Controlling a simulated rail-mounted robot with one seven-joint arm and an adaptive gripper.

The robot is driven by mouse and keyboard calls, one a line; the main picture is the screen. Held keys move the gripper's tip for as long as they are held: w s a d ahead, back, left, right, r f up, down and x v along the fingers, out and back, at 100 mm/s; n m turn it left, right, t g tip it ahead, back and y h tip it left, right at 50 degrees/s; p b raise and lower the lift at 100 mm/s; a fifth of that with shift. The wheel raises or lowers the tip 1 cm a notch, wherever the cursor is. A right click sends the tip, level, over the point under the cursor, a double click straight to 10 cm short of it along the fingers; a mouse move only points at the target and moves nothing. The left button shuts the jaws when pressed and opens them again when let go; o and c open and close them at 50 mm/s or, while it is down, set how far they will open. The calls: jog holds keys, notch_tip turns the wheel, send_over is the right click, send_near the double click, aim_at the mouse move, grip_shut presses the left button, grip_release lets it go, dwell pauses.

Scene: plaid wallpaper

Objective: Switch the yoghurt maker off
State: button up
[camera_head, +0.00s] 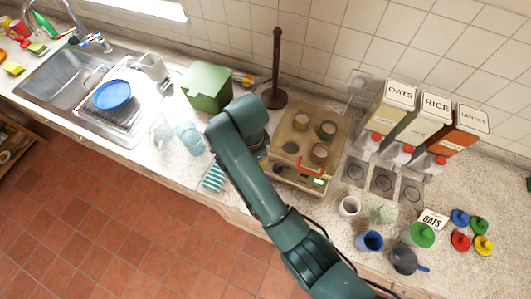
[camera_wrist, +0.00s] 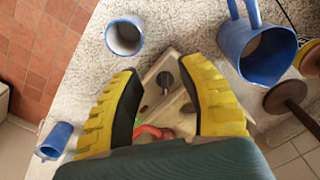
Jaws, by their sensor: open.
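The yoghurt maker (camera_head: 285,170) is a beige box on the counter with round jars showing in its top. A red handle-like part (camera_head: 312,170) and a small green-lit display (camera_head: 318,181) are at its front. In the head view my arm crosses beside its left edge and hides my gripper. In the wrist view my gripper (camera_wrist: 162,82) is open, with two yellow, black-padded fingers wide apart. Between them are a pale surface, a dark round knob (camera_wrist: 165,79) and, lower down, a red part (camera_wrist: 155,132). I see no contact with the knob. I cannot tell the switch position.
A brown post stand (camera_head: 275,98) and a green box (camera_head: 208,86) stand behind and left. Oats, rice and lentils dispensers (camera_head: 420,120) are on the right. Cups and lids crowd the right front. A blue jug (camera_wrist: 257,50) and blue cup (camera_wrist: 125,37) flank my fingers.

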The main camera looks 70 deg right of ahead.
jog(key=m+p, duration=0.2)
send_near(274, 167)
notch_tip(274, 167, down, 10)
jog(key=shift+w+f+b, duration=0.15)
jog(key=shift+b, duration=0.7)
grip_shut()
